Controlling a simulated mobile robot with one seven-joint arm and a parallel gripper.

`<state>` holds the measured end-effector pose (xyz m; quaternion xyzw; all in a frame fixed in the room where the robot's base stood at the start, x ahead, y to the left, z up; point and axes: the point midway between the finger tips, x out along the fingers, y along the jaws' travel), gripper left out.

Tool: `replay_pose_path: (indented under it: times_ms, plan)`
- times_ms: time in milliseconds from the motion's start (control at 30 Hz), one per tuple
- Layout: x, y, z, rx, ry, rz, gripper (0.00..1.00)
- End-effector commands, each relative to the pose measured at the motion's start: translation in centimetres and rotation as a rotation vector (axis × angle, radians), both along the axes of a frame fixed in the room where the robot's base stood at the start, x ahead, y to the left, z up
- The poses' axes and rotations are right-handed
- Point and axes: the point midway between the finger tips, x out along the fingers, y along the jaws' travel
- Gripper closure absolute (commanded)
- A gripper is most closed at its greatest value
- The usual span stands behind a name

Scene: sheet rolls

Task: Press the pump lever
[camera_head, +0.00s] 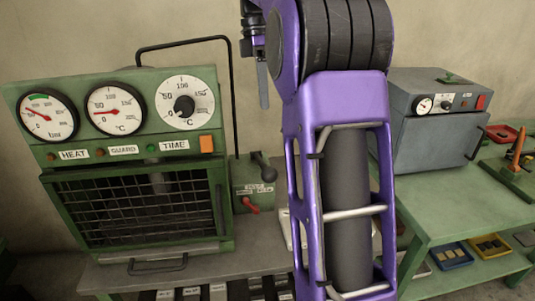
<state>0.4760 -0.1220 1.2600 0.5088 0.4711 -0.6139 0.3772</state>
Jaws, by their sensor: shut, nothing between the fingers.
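A small green box (243,178) with white labels too small to read stands at the right side of the green press-like machine (130,160). A dark lever with a round knob (267,173) sticks out of the box's upper right, and a small red handle (249,206) sits on its front. I cannot read which one is marked as the pump lever. My gripper (262,92) is partly in view beside my purple arm, pointing down, shut and empty. It appears well above the dark lever in the picture, apart from it. My arm hides the area just right of the box.
The green machine carries three dials, an orange button (207,143) and a mesh door. A black bent bar (234,100) rises behind it. A grey oven-like box (437,135) stands on a green table (440,205) at right. Small trays (453,256) lie on its lower shelf.

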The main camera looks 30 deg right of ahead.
Motion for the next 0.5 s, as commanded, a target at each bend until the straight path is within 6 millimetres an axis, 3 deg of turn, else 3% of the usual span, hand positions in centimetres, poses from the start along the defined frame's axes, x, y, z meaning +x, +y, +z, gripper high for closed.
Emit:
replay_pose_path:
  times_ms: [167, 500]
  plan:
    - [-0.4, 0.0, -1.9, 0.001, 0.003, 0.000, 1.00]
    - [-1.8, 0.1, -8.9, 0.001, 0.003, 0.000, 1.00]
